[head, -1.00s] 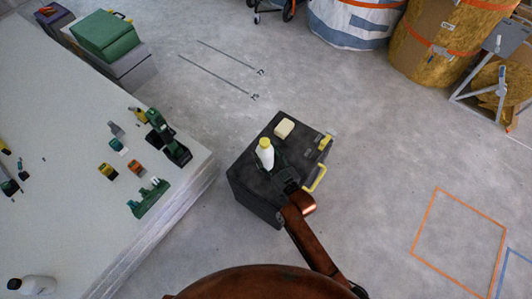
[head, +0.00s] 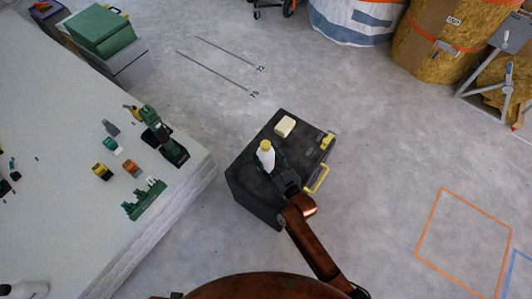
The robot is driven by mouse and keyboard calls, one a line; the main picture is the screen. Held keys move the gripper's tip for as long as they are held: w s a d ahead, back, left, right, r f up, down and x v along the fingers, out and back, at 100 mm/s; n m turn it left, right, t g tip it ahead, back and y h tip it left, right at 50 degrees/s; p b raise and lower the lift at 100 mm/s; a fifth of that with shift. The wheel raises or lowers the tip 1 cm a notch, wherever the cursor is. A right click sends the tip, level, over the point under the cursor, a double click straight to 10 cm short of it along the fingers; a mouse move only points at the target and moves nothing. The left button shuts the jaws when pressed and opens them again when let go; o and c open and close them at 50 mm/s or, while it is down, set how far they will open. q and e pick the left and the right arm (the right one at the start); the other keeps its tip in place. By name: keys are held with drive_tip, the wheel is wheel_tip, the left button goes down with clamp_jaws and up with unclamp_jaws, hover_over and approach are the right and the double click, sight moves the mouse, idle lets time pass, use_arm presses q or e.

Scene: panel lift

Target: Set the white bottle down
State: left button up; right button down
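The white bottle (head: 267,158) with a yellow cap stands upright over the top of the black case (head: 252,184). I cannot tell whether its base touches the case, as the gripper partly hides its lower part. My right gripper (head: 274,168) reaches in from the lower right, low over the case, with its dark fingers around the bottle. The fingers blend with the dark lid, so their grip is unclear. My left gripper is not in view.
A cream block (head: 285,126) lies on the case behind the bottle. The case has a yellow handle (head: 317,180) on its right side. A stack of pale panels (head: 75,215) at left bears several tools and another white bottle (head: 24,290). Bare floor surrounds the case.

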drive_tip(key=c, duration=1.4)
unclamp_jaws()
drive_tip(key=shift+f, duration=0.1)
drive_tip(key=o, duration=0.5)
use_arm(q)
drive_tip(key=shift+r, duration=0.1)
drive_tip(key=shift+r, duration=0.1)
use_arm(e)
drive_tip(key=shift+s+d, duration=0.15)
drive_tip(key=shift+s, duration=0.05)
use_arm(q)
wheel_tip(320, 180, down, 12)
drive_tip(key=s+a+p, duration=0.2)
drive_tip(key=p, duration=0.1)
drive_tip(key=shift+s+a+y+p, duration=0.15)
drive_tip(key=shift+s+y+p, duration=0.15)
drive_tip(key=shift+p, duration=0.1)
use_arm(e)
drive_tip(key=shift+v, duration=5.8)
